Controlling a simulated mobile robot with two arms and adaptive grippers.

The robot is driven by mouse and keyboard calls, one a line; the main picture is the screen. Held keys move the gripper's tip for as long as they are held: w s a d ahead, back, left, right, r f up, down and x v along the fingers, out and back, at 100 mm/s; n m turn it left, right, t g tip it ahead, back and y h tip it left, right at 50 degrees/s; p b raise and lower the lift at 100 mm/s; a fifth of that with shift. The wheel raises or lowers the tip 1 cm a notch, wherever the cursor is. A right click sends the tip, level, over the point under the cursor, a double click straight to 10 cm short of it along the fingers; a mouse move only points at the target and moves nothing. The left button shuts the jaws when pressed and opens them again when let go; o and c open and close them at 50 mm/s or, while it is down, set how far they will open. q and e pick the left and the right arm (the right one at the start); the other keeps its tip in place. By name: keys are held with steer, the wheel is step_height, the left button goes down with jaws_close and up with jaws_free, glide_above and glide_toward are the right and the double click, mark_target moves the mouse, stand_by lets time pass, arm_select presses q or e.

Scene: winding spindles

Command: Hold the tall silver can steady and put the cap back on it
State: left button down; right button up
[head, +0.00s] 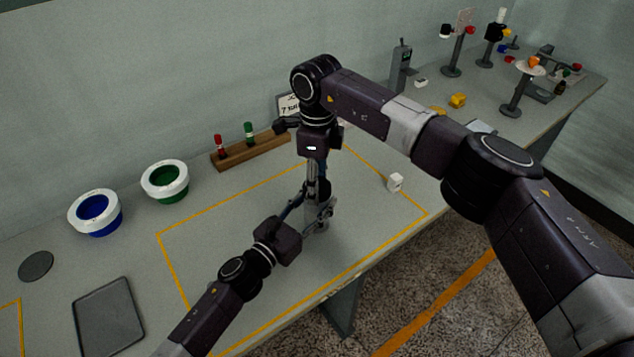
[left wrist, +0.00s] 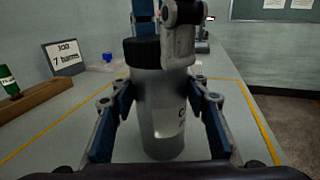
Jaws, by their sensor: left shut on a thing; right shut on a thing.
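The tall silver can (left wrist: 164,112) stands upright on the table in the left wrist view, with dark lettering on its side. My left gripper (left wrist: 162,96) is shut around its body, one finger on each side. The black cap (left wrist: 141,53) is at the can's top, and no gap shows between them. My right gripper (head: 314,186) points straight down from above and is shut on the cap; its finger covers the cap's right part in the left wrist view. In the head view the grippers hide most of the can and the cap.
A small white block (head: 395,182) lies inside the yellow outline, right of the grippers. A wooden rack (head: 250,151) with red and green spindles stands behind. Blue (head: 95,212) and green (head: 165,181) bowls and a dark tray (head: 107,318) are left. The front-left outlined area is clear.

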steer(key=m, duration=0.7)
steer(key=o, duration=1.3)
steer(key=shift+r, duration=2.3)
steer(key=shift+c, duration=0.4)
steer(key=shift+r+n, duration=1.7)
steer(key=shift+r, duration=0.05)
